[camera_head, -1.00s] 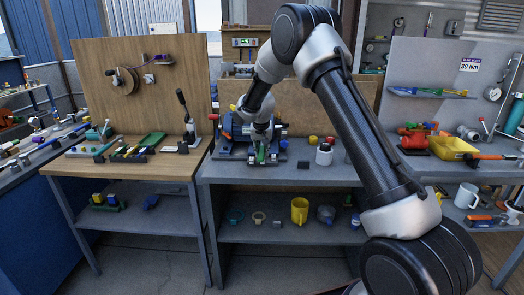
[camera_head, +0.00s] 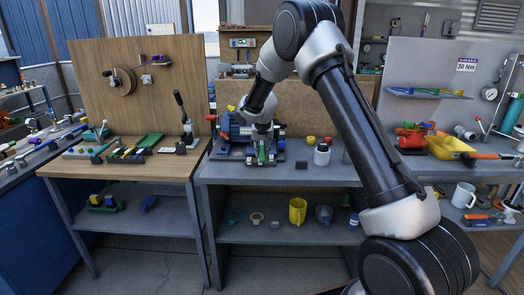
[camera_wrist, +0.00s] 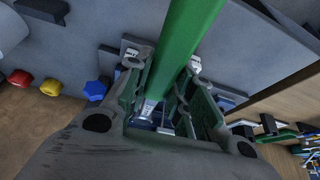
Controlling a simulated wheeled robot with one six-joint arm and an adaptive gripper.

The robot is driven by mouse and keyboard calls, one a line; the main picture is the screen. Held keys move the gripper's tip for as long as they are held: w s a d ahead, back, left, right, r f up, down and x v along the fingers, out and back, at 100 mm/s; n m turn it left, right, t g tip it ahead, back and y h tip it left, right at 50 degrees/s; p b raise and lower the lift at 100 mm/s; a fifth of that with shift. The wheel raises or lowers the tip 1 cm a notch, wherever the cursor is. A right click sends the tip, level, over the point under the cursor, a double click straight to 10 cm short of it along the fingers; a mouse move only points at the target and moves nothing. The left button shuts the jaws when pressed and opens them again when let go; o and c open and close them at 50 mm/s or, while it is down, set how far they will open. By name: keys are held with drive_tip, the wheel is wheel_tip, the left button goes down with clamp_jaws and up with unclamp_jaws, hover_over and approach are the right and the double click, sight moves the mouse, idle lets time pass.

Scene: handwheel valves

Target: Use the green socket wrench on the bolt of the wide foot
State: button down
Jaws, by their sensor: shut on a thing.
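My gripper (camera_wrist: 160,75) is shut on the green socket wrench (camera_wrist: 188,30), which runs between its fingers in the wrist view. The wrench's silver lower end (camera_wrist: 148,108) points down at blue and grey parts below, partly hidden by the fingers. I cannot tell whether it sits on a bolt. In the head view my gripper (camera_head: 262,148) is low over the front of a blue motor-like machine (camera_head: 232,135) on the middle bench. The bolt and the wide foot cannot be made out clearly, being small or hidden behind the gripper.
A white bottle with a red lid (camera_head: 321,155) and a small dark block (camera_head: 301,164) stand right of the machine. The middle bench (camera_head: 225,172) is bare along its front. Left, a wooden bench (camera_head: 75,170) holds tools and an upright lever (camera_head: 184,115).

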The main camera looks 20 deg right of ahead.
drive_tip(key=shift+r, duration=0.65)
drive_tip(key=shift+r, duration=2.35)
